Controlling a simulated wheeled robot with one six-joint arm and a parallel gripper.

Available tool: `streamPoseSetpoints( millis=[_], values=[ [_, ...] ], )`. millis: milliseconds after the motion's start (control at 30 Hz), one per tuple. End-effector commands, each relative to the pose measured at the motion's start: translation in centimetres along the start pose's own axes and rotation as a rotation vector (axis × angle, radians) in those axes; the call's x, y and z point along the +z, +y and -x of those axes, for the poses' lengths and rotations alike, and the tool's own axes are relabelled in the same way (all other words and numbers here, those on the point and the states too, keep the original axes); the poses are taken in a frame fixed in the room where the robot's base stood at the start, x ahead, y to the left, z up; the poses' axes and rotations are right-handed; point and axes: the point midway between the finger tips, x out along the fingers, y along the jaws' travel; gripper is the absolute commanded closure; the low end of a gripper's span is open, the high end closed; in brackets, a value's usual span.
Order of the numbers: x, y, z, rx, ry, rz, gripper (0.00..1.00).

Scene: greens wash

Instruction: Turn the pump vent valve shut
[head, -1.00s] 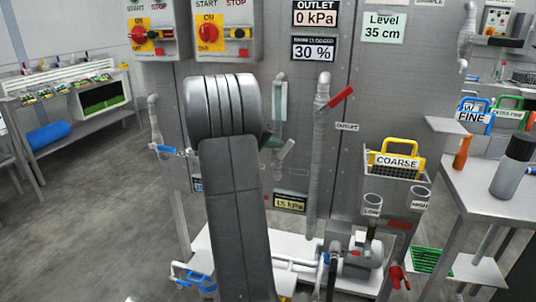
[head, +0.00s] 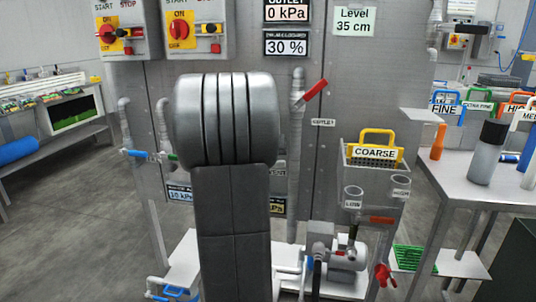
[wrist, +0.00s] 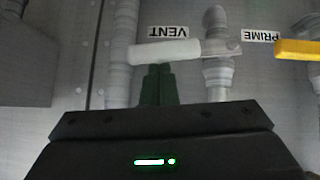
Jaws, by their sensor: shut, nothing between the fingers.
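The vent valve's white lever (wrist: 163,52) shows in the wrist view, under the upside-down VENT label (wrist: 168,32). It points left from the valve body on a grey vertical pipe (wrist: 217,75), lying crosswise to that pipe. My gripper (wrist: 157,72) is shut and empty. Its dark green fingertips are just below the lever's middle in the picture; I cannot tell if they touch it. In the head view my own arm hides the gripper and the vent valve.
A yellow handle (wrist: 299,50) by the PRIME label (wrist: 275,36) is to the right in the wrist view. Another vertical pipe (wrist: 121,55) stands left. In the head view, a red lever (head: 316,90), the COARSE basket (head: 374,178) and the pump (head: 346,252) are right of my arm.

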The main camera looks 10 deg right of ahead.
Motion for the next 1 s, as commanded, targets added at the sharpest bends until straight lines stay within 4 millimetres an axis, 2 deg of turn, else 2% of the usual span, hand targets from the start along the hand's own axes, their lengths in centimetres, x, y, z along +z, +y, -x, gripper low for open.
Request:
streamPoseSetpoints(
  millis=[367,1000],
  values=[
    [0.87,0.45,-0.87,-0.010,-0.001,-0.010,1.00],
    [0.79,0.58,-0.74,-0.009,-0.003,-0.009,1.00]
  ],
)
